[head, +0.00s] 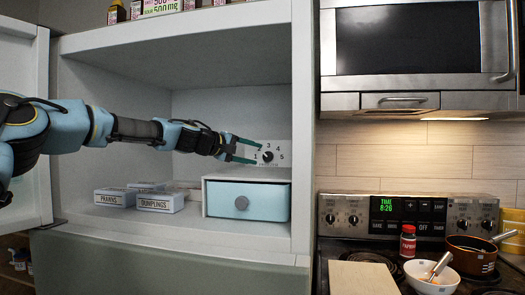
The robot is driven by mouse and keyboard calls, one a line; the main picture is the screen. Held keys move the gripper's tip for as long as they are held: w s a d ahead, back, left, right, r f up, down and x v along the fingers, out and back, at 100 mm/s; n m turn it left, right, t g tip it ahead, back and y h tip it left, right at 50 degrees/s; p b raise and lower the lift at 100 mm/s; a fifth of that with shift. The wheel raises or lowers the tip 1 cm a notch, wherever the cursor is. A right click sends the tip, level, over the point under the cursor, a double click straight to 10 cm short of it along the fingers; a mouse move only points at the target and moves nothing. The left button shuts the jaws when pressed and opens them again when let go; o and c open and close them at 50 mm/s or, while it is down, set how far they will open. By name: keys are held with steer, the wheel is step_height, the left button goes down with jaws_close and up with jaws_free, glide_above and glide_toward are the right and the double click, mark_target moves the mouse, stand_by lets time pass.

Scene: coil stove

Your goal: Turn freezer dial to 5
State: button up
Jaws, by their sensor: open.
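The freezer dial (268,156) is a small black knob on a white plate on the right inner wall of the open freezer. Numbers run around it, with 3 at the top and 5 at the right. Which number the knob points to is too small to tell. My gripper (259,153) reaches in from the left with its two green fingers apart, one above and one below the knob's left side. I cannot tell whether the fingers touch the knob.
A blue drawer with a round knob (248,203) sits just below the dial. Boxes labelled dumplings (160,203) and prawns (115,198) lie on the freezer floor. The open door (35,165) stands at the left. A stove (400,240) and microwave (410,45) are at the right.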

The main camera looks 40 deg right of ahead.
mark_target(266, 157)
steer(key=shift+p+x, duration=0.85)
steer(key=shift+x, duration=1.35)
jaws_close()
